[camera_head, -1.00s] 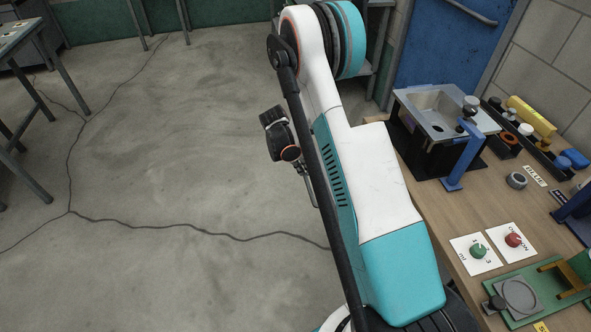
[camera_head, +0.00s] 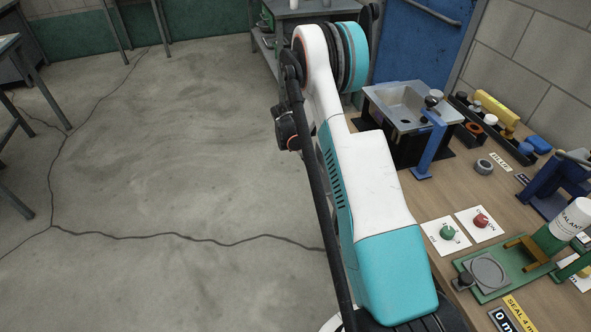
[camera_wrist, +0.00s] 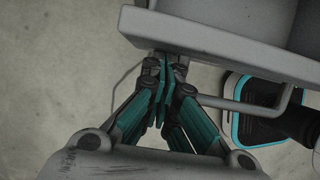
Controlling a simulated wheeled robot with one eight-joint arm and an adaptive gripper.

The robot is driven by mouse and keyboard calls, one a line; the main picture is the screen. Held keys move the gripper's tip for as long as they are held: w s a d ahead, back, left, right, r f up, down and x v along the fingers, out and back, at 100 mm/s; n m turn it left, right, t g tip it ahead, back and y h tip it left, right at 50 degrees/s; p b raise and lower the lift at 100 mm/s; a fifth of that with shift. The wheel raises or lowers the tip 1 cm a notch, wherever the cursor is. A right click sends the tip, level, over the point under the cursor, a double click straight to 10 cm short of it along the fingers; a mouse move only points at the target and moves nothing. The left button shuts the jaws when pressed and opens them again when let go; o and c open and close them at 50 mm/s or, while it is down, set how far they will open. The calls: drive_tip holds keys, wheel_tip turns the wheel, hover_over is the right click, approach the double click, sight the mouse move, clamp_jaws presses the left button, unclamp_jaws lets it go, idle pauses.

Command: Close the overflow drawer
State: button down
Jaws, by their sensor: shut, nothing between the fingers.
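In the wrist view, a grey drawer-like box (camera_wrist: 215,38) with a flat front lip fills the top right. It appears to be the overflow drawer and looks pulled out over the floor. A thin grey bar handle (camera_wrist: 245,105) runs along its front on the right. My gripper (camera_wrist: 164,62) has teal fingers, shut and empty, with tips close to the left part of the drawer front. I cannot tell whether they touch it. The handle lies to the right of the fingers. In the head view the drawer and my fingertips are hidden by my arm and the bench.
The wooden bench (camera_head: 463,190) on the right carries a metal sink (camera_head: 405,100), a blue clamp-like stand (camera_head: 430,145), green and red knobs (camera_head: 447,231), a green fixture (camera_head: 495,275) and a white-and-green bottle (camera_head: 567,222). Open concrete floor (camera_head: 180,180) lies to the left.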

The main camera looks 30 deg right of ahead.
drive_tip(key=s+d, duration=0.1)
drive_tip(key=d, duration=0.3)
drive_tip(key=s+d, duration=0.1)
drive_tip(key=d, duration=0.3)
drive_tip(key=s+d, duration=0.1)
drive_tip(key=d, duration=0.3)
drive_tip(key=shift+s+d+b, duration=0.15)
drive_tip(key=shift+b, duration=0.15)
drive_tip(key=shift+a, duration=0.3)
drive_tip(key=a, duration=0.2)
drive_tip(key=w+a+r, duration=0.1)
drive_tip(key=a, duration=0.1)
drive_tip(key=shift+w+r, duration=0.1)
drive_tip(key=p+v, duration=0.3)
drive_tip(key=v, duration=0.5)
drive_tip(key=shift+w+a+r, duration=0.1)
drive_tip(key=shift+r, duration=0.2)
